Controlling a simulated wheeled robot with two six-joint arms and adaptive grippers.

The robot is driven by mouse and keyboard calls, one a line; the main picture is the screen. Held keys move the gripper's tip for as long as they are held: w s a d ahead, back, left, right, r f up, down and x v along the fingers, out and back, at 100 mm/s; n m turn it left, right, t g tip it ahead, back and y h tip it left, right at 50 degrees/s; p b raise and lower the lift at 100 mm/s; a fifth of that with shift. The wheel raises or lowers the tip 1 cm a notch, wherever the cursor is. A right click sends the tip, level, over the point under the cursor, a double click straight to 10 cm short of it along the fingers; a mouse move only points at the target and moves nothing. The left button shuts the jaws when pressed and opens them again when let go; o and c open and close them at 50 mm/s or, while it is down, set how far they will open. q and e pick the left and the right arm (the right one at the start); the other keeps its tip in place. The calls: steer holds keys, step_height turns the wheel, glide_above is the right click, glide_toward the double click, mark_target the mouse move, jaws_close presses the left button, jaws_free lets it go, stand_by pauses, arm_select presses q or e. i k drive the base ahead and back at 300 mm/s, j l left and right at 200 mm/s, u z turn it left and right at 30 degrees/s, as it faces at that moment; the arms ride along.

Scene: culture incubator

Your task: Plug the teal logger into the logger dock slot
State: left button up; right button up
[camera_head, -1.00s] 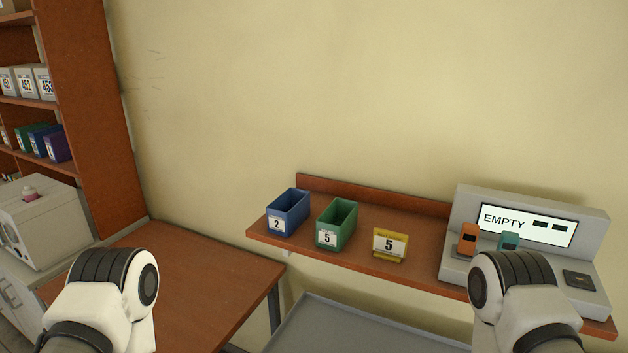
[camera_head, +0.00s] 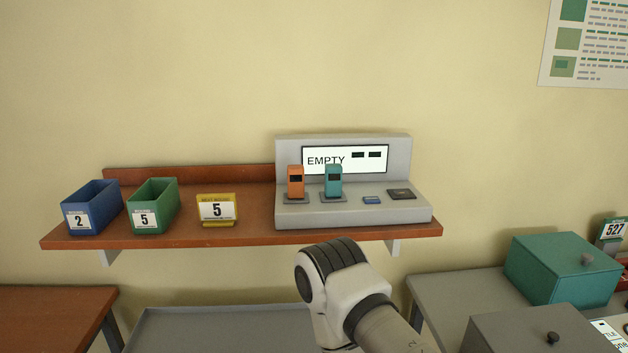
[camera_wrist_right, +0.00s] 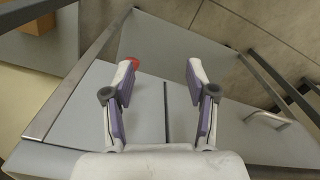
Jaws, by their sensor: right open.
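The teal logger (camera_head: 333,180) stands upright on the ledge of the grey logger dock (camera_head: 425,209). An orange logger (camera_head: 296,182) stands upright just left of it. The dock's screen (camera_head: 345,160) reads EMPTY beside two dark blocks. On the ledge to the right are a small flat blue piece (camera_head: 373,200) and a dark square pad (camera_head: 401,194). I cannot tell which is the slot. My right gripper (camera_wrist_right: 160,72) is open and empty in the right wrist view, over grey surfaces and away from the loggers. My left gripper is out of view.
The dock sits on a brown wall shelf (camera_head: 255,237) with a blue bin (camera_head: 91,207), a green bin (camera_head: 153,206) and a yellow sign (camera_head: 217,210). My arm link shows below the shelf. A teal box (camera_head: 562,268) stands at lower right.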

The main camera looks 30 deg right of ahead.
mark_target(332, 179)
steer(key=l+z, duration=0.1)
steer(key=z, duration=1.25)
steer(key=k+z, duration=0.2)
steer(key=k+j, duration=0.05)
